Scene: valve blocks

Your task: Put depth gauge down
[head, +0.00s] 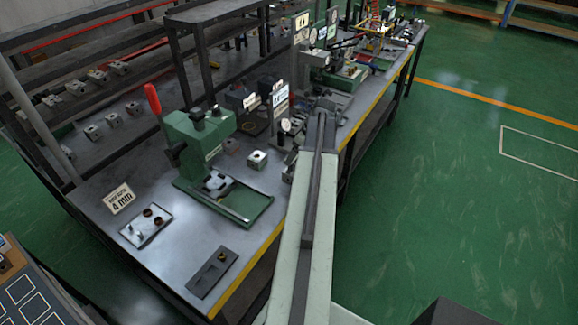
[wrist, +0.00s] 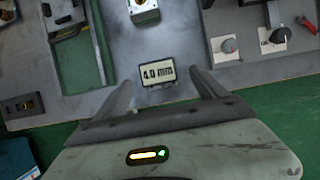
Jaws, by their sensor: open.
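In the wrist view a small dark-framed panel reading "4.0 mm" (wrist: 158,74) lies flat-looking near the bench's front edge. It may be the depth gauge's readout, but I cannot tell for sure. My gripper (wrist: 161,80) is open, with one finger on each side of this panel and a visible gap to both. I see nothing held between the fingers. In the head view my arm covers this spot, and neither the panel nor my fingertips show clearly.
A metal valve block (head: 257,160) stands on the workbench (head: 185,245) beside the green press (head: 205,140) and its tray. A sign reading 4 mm (head: 118,198) and a dark plate (head: 212,271) are further left. Knobbed fixtures (wrist: 228,46) stand right of the panel.

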